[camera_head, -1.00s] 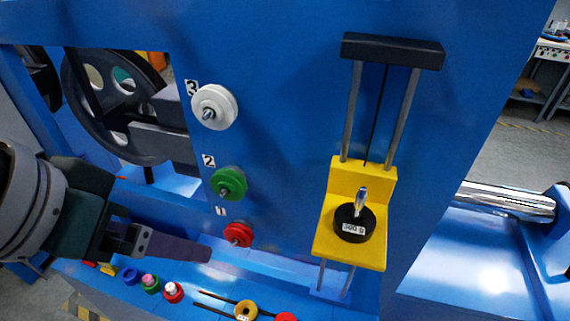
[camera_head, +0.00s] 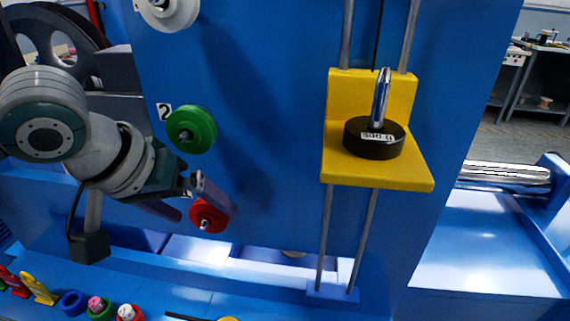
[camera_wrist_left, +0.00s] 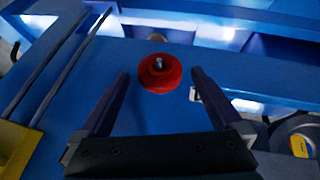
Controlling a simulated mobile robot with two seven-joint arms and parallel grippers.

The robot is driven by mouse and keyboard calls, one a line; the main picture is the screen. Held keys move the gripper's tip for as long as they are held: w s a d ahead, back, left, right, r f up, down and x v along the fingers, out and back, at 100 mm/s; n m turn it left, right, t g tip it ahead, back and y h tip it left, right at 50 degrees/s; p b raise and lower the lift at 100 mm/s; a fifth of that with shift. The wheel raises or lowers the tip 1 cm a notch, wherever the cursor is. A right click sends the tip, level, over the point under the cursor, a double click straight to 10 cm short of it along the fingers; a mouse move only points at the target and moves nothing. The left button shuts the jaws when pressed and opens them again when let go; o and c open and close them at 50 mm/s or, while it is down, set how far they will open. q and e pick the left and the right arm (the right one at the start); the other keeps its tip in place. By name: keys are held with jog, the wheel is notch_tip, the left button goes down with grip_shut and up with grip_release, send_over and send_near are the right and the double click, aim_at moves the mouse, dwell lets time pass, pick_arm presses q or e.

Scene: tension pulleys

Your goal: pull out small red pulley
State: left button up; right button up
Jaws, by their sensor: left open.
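The small red pulley (camera_head: 207,215) sits on its peg on the blue upright panel (camera_head: 262,130), below the green pulley (camera_head: 191,129). My left gripper (camera_head: 199,211) is at the red pulley, with one finger partly in front of it. In the left wrist view the red pulley (camera_wrist_left: 159,73) with its metal peg end shows ahead, between and slightly beyond the tips of the open fingers (camera_wrist_left: 159,75). I see no contact between the fingers and the pulley. My right gripper is not in view.
A white pulley (camera_head: 170,10) is at the top. A yellow carriage (camera_head: 378,170) with a black weight (camera_head: 373,140) rides on rods at the right. Several small coloured parts lie on the lower ledge, including a blue ring (camera_head: 74,302).

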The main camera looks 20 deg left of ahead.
aim_at(202, 214)
pick_arm(q)
jog(key=shift+x, duration=1.75)
jog(key=c, duration=1.4)
jog(key=shift+s+d+r+p, duration=0.1)
jog(key=shift+s+d+p, duration=0.1)
jog(key=shift+s+p, duration=0.6)
jog(key=shift+s+d+p, duration=0.2)
jog(key=shift+s+p, duration=0.5)
jog(key=shift+s, duration=0.1)
jog(key=shift+s, duration=0.2)
jog(key=shift+s+d+p, duration=0.3)
jog(key=shift+s+p, duration=0.7)
